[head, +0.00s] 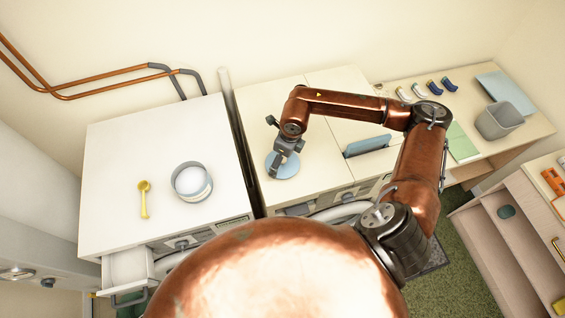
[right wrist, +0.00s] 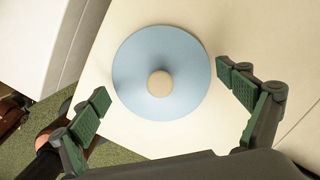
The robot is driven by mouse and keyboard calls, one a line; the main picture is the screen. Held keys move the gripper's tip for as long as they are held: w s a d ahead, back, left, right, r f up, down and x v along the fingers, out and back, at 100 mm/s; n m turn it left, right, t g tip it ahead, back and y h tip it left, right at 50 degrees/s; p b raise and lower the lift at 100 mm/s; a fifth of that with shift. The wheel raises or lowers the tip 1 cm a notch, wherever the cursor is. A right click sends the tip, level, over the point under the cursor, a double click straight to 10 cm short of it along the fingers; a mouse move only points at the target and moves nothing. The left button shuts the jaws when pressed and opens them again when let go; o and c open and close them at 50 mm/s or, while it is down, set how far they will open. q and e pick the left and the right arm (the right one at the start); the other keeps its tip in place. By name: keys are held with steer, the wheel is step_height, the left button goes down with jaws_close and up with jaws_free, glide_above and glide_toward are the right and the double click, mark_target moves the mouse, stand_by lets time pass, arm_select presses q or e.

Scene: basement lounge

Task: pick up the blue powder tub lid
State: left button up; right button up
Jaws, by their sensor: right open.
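The blue powder tub lid (head: 290,166) is a flat light-blue disc lying on the cream machine top in the middle of the head view. In the right wrist view the lid (right wrist: 185,50) shows whole, with a round beige knob (right wrist: 160,83) at its centre. My right gripper (head: 275,170) is over the lid, partly hiding it in the head view. Its green-padded fingers (right wrist: 163,92) are open and spread to either side of the lid, with nothing between them gripped. My left gripper is not in view.
An open tub of white powder (head: 192,182) and a yellow scoop (head: 144,199) sit on the left white machine (head: 110,150). A dark gap separates the machines. A blue upright item (head: 368,146) stands right of the lid. A grey bin (head: 499,121) is farther right.

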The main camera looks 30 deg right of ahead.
steer(key=c, duration=1.2)
steer(key=shift+s+f, duration=0.1)
steer(key=shift+s, duration=0.1)
jaws_close()
